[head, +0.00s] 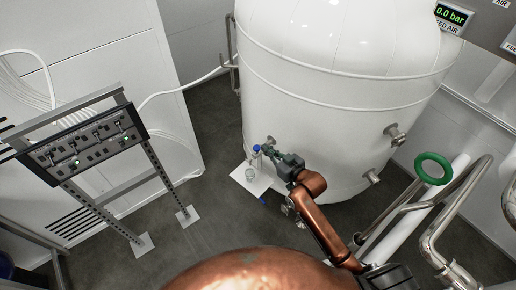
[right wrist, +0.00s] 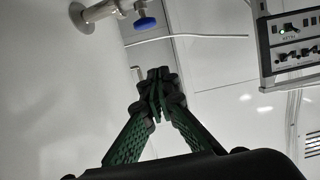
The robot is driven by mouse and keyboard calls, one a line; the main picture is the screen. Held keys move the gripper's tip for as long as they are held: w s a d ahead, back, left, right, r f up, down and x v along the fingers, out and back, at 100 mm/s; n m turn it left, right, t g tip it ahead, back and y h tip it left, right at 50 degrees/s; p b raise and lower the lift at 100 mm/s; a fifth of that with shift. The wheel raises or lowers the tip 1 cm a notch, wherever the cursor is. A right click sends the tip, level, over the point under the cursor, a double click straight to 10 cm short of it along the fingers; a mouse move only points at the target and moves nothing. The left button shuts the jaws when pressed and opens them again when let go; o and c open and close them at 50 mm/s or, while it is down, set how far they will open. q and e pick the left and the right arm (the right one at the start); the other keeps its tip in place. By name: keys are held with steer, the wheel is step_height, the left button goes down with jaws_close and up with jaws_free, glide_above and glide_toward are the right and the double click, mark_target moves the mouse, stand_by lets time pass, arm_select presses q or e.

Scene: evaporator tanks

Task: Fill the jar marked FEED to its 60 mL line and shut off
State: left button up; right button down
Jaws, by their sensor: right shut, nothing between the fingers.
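A small clear jar (head: 250,174) stands on a white shelf (head: 264,185) at the foot of the white tank (head: 330,100). Any label or line on it is too small to read. A sampling tap with a blue handle (head: 257,149) sticks out of the tank above the jar. It also shows in the right wrist view, as a metal spout with a blue handle (right wrist: 145,23). My right gripper (head: 274,155) is just right of the tap in the head view. Its green fingers (right wrist: 157,82) are shut and empty, apart from the blue handle. My left gripper is out of view.
A black control panel (head: 85,143) on a grey frame stands at the left. A green handwheel (head: 433,168) and steel pipes (head: 440,235) are at the right. A display (head: 450,15) reads 0.0 bar. Floor between panel and tank is clear.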

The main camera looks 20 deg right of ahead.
glide_above(257, 148)
steer(key=s, duration=0.2)
steer(key=f, duration=0.1)
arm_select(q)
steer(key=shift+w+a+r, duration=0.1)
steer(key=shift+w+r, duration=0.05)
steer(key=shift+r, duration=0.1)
arm_select(e)
step_height(257, 148, down, 5)
steer(key=shift+a+r, duration=0.1)
steer(key=shift+r, duration=0.05)
